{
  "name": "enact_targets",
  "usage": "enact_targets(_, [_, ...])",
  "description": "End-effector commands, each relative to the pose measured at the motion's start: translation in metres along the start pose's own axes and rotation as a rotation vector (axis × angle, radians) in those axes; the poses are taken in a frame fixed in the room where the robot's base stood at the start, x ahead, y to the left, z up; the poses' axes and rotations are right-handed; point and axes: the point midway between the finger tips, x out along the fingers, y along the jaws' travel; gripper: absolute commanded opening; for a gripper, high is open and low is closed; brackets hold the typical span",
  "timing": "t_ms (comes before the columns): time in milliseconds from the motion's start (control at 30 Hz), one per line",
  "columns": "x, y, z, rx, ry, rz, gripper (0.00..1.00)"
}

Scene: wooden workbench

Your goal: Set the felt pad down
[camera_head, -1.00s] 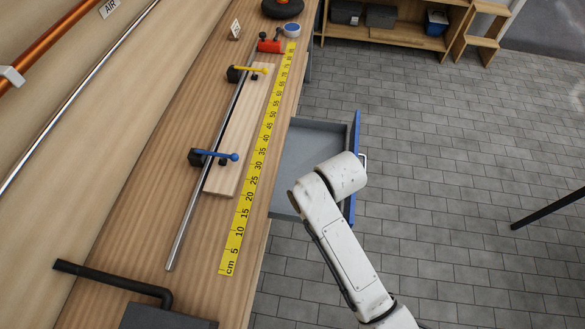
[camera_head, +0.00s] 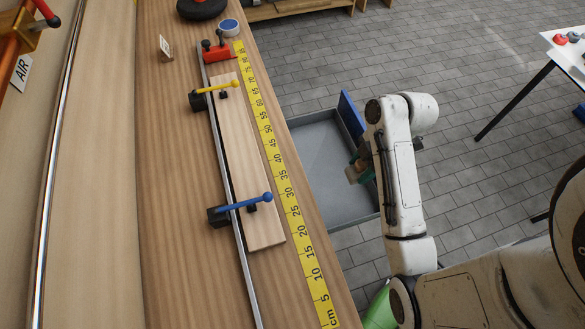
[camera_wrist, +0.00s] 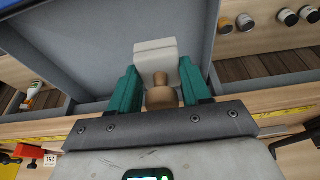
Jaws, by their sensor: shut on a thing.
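My gripper (camera_wrist: 158,84) has teal fingers, shut on the felt pad (camera_wrist: 155,49), a pale block with a brown wooden knob. In the wrist view the knob lies between the fingers and the pale block shows beyond them. In the head view my gripper (camera_head: 362,160) is small and partly hidden by my arm. A tan part of the held pad (camera_head: 353,175) shows there. It appears over the right side of the open grey drawer (camera_head: 318,150); its height above the drawer floor is unclear.
The drawer has a blue front (camera_head: 351,115) and looks empty. On the workbench (camera_head: 180,200), a wooden board (camera_head: 245,160) lies under a yellow clamp (camera_head: 215,88) and a blue clamp (camera_head: 240,206), beside a yellow ruler (camera_head: 285,190). A red clamp (camera_head: 219,52) and black round object (camera_head: 203,8) stand farther back.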

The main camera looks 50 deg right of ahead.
Motion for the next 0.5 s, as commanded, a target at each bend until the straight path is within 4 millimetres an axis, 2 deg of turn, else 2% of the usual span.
enact_targets(133, [0.014,0.011,-0.007,-0.016,0.001,-0.003,0.17])
enact_targets(233, [0.024,0.026,-0.021,-0.016,0.001,-0.006,0.17])
enact_targets(467, [0.057,0.061,-0.050,-0.014,-0.001,-0.006,0.17])
enact_targets(500, [0.067,0.065,-0.051,-0.011,-0.001,-0.007,0.17])
